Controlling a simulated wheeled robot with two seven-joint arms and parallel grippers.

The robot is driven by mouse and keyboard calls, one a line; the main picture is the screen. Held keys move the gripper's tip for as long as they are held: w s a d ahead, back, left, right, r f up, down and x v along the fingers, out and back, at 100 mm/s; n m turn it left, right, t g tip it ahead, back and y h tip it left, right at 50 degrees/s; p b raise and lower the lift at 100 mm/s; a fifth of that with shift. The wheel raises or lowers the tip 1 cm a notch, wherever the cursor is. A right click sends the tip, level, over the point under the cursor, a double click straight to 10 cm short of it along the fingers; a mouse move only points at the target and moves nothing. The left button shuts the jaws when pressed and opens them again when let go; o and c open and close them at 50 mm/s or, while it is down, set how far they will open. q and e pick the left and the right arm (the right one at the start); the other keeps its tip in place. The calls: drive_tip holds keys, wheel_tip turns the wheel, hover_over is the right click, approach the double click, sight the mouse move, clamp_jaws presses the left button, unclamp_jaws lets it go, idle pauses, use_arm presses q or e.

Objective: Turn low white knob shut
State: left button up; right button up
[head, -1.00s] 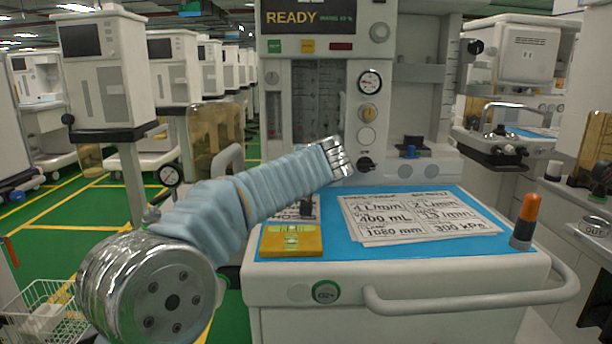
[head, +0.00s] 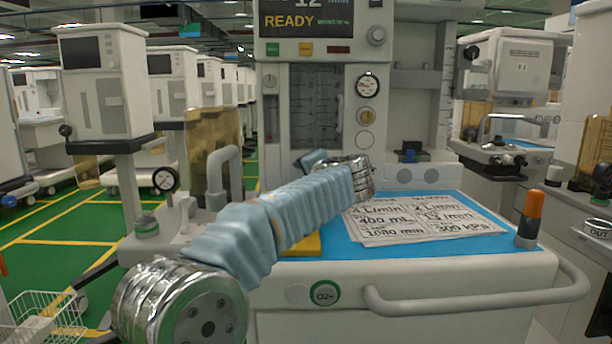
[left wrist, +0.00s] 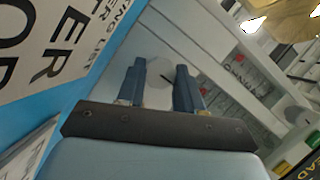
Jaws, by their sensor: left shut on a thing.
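In the head view, my arm crosses in front of the lower panel, and only a small bluish part of the gripper (head: 314,158) shows past the silver wrist. The held knob is hidden there. A white disc (head: 365,140) stays visible above the wrist, below a tan knob (head: 365,117). My right gripper is not in view.
The cart's blue worktop (head: 448,202) carries a printed sheet (head: 420,222), a partly hidden yellow block (head: 308,246) and an orange-topped cylinder (head: 531,218). A white handle (head: 470,302) runs along the front. Other carts stand to the left and right, with green floor between.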

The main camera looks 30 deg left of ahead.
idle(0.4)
use_arm(q)
drive_tip(key=o, duration=1)
drive_tip(key=shift+o, duration=0.2)
drive_tip(key=b+v, duration=0.1)
drive_tip(key=v, duration=1.3)
drive_tip(key=shift+w, duration=0.15)
